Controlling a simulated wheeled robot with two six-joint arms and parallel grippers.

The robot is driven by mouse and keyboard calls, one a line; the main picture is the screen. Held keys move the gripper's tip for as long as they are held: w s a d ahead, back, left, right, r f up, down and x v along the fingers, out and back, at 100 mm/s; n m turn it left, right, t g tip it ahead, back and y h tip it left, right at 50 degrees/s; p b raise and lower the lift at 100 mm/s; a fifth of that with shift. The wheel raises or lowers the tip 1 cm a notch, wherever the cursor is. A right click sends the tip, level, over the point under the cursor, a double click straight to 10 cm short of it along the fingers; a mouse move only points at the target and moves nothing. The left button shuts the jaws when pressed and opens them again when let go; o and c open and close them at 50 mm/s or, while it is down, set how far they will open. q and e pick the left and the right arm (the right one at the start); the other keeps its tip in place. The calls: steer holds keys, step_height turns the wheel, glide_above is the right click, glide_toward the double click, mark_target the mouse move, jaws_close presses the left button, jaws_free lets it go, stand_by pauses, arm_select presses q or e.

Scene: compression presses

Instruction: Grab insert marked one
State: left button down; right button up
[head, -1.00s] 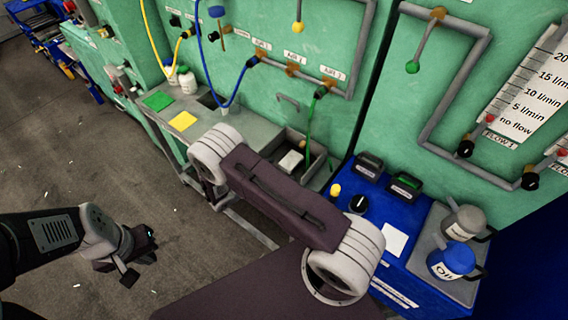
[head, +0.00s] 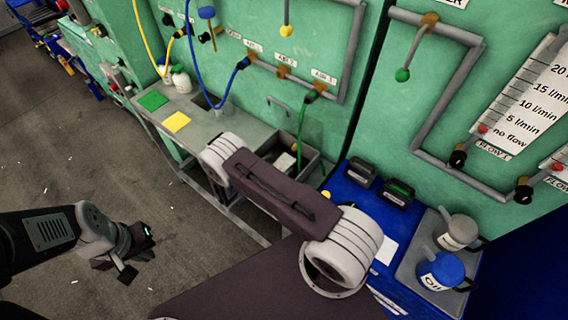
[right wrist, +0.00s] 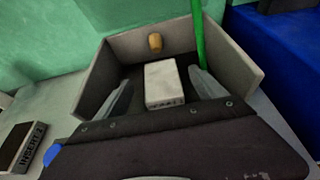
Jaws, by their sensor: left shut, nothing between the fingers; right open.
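A pale grey block (right wrist: 164,84) lies in an open grey bin (right wrist: 240,60). No number can be read on it. My right gripper (right wrist: 160,88) is open, with one finger on each side of the block and visible gaps to it. In the head view, the block (head: 284,162) shows in the bin (head: 314,170), partly behind my right arm, which hides the right gripper. A dark block labelled INSERT 2 (right wrist: 24,146) sits outside the bin at the left of the wrist view. My left gripper (head: 130,262) is shut and empty over the floor.
A green hose (head: 301,125) hangs into the bin, close to the right finger. A wooden peg (right wrist: 155,42) sticks out of the bin's back wall. A blue cabinet (head: 345,190) stands to the right. The bench (head: 205,125) holds green and yellow squares.

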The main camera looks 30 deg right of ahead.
mark_target(284, 162)
steer(key=x, duration=0.2)
steer(key=p+x, duration=0.1)
steer(key=x, duration=0.1)
steer(key=shift+d+f, duration=0.1)
steer(key=shift+f, duration=0.25)
steer(key=shift+r, duration=0.1)
jaws_close()
steer(key=shift+r, duration=0.1)
steer(key=shift+r, duration=0.25)
step_height(284, 162, up, 3)
steer(key=shift+r+b, duration=0.1)
steer(key=shift+b, duration=0.25)
steer(key=s+r, duration=0.7)
steer(key=s, duration=0.4)
steer(key=shift+s+d+b, duration=0.25)
steer(key=shift+s+b, duration=0.15)
